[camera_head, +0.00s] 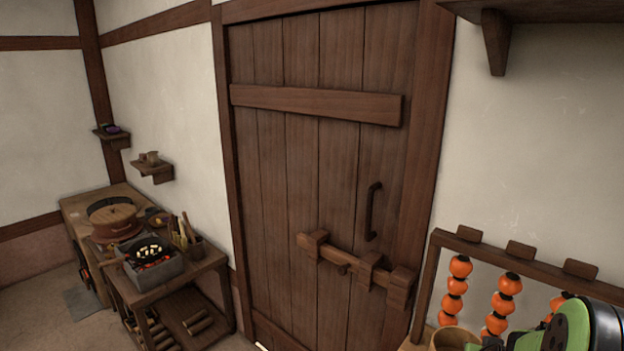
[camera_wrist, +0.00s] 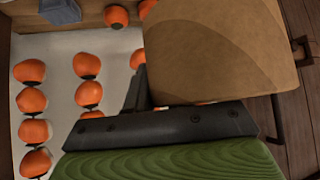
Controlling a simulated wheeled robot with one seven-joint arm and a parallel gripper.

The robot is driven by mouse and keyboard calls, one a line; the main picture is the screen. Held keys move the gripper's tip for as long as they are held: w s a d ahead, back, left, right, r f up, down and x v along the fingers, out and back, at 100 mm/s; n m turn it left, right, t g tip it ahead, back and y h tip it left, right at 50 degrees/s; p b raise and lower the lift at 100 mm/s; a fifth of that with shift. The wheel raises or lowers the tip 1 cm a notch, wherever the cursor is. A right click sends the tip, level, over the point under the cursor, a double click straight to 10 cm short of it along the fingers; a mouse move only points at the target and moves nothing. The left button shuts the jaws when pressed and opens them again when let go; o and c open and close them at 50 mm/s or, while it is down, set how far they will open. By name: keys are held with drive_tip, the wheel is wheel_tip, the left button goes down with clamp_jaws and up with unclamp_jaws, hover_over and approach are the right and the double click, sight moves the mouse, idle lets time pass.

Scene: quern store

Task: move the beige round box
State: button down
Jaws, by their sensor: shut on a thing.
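The beige round box (camera_head: 455,338) shows at the bottom edge of the head view, right of the door and partly cut off. In the wrist view the beige round box (camera_wrist: 215,45) fills the upper right, close to the camera, with a plain tan surface. My gripper (camera_head: 488,344) is at its right side in the head view. In the wrist view one dark finger of my gripper (camera_wrist: 142,92) lies against the box's left edge. My gripper is shut on the box. The other finger is hidden behind it.
Strings of orange fruit (camera_head: 503,300) hang from a wooden rack (camera_head: 510,257) close by at the right. A barred wooden door (camera_head: 320,180) stands in the middle. A low table (camera_head: 150,285) with a brazier (camera_head: 153,262) is at the left. A shelf (camera_head: 550,10) juts out at upper right.

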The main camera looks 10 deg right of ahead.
drive_tip(key=w+a+f, duration=0.1)
drive_tip(key=a+f, duration=0.1)
drive_tip(key=w+a+f+n+y, duration=0.1)
drive_tip(key=w+a, duration=0.1)
drive_tip(key=a, duration=0.1)
drive_tip(key=w+a+f+n+b, duration=0.1)
drive_tip(key=w+a+f, duration=0.1)
drive_tip(key=a, duration=0.1)
drive_tip(key=shift+w+f+t, duration=0.2)
drive_tip(key=shift+f+t, duration=0.1)
drive_tip(key=shift+t, duration=0.1)
drive_tip(key=w+a+f+n+y, duration=0.1)
drive_tip(key=a+f, duration=0.1)
drive_tip(key=a, duration=0.2)
drive_tip(key=w+a+f+n+b, duration=0.1)
drive_tip(key=a+f, duration=0.1)
drive_tip(key=a, duration=0.2)
drive_tip(key=w+a+f+n+y, duration=0.1)
drive_tip(key=a+f, duration=0.1)
drive_tip(key=a, duration=0.2)
drive_tip(key=shift+w+a+f+y, duration=0.15)
drive_tip(key=shift+f+y, duration=0.15)
drive_tip(key=s+a+f+n+y+b, duration=0.1)
drive_tip(key=s+a+f, duration=0.3)
drive_tip(key=a+f, duration=0.4)
drive_tip(key=shift+a+n+t+y, duration=0.3)
drive_tip(key=shift+a+n+t, duration=0.1)
drive_tip(key=shift+a+n, duration=0.25)
drive_tip(key=shift+f, duration=0.1)
